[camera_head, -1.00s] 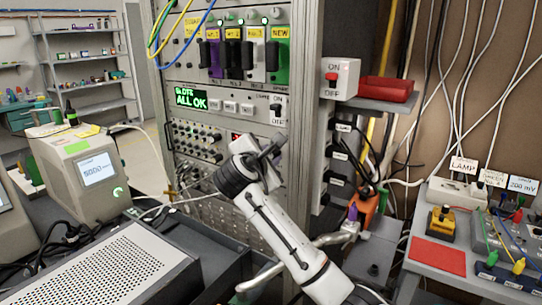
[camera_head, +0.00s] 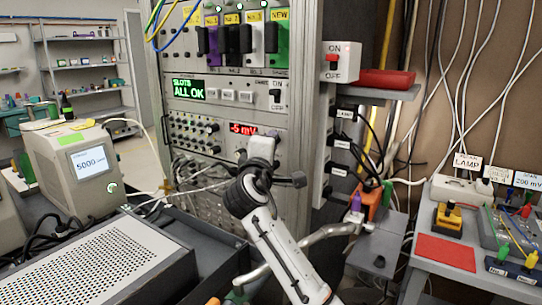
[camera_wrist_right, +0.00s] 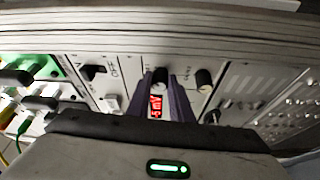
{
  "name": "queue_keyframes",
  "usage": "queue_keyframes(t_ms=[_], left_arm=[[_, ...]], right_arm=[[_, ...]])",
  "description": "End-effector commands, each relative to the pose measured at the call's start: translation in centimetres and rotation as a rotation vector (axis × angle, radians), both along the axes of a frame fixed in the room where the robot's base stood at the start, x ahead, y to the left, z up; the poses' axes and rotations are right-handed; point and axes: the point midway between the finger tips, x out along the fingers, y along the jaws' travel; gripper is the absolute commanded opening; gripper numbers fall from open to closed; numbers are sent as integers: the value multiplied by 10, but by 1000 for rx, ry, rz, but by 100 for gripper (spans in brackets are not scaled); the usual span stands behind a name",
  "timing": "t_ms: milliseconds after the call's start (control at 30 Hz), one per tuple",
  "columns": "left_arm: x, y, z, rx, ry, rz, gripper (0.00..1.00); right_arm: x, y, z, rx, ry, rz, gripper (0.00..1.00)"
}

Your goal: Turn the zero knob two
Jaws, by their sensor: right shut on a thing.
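The rack's module with the red display reading -5 mV (camera_head: 242,129) shows in the head view. My right gripper (camera_wrist_right: 162,80) is shut on a small round knob, taken as the zero knob (camera_wrist_right: 160,75), in the right wrist view. The knob sits beside the red display (camera_wrist_right: 156,107), between the two fingers. Its label cannot be read. A second dark knob (camera_wrist_right: 203,80) stands free to the right of the fingers. In the head view my right wrist hides the knob and the fingertips. My left gripper is not in view.
Above are the ALL OK screen (camera_head: 188,89) and an ON/OFF switch (camera_head: 276,99). Cables (camera_head: 190,187) hang left of my wrist. A grey perforated box (camera_head: 100,262) stands at front left. A red box (camera_head: 386,80) lies on a shelf at right.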

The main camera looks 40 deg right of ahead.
Motion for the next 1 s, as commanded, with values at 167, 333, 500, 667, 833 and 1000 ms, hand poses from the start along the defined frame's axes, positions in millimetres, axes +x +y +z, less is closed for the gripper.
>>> queue_keyframes(t_ms=[167,333,500,667,833,1000], left_arm=[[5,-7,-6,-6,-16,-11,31],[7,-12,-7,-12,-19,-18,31],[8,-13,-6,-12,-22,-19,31],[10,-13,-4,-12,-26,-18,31],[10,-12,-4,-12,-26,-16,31],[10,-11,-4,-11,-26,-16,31]], right_arm=[[0,0,-6,37,-76,-1,0],[0,0,-4,52,-117,-1,0],[0,0,-3,59,-133,-1,0],[0,0,-2,60,-135,-1,0],[0,0,-2,61,-134,-1,0],[0,0,-2,59,-134,-1,38]])
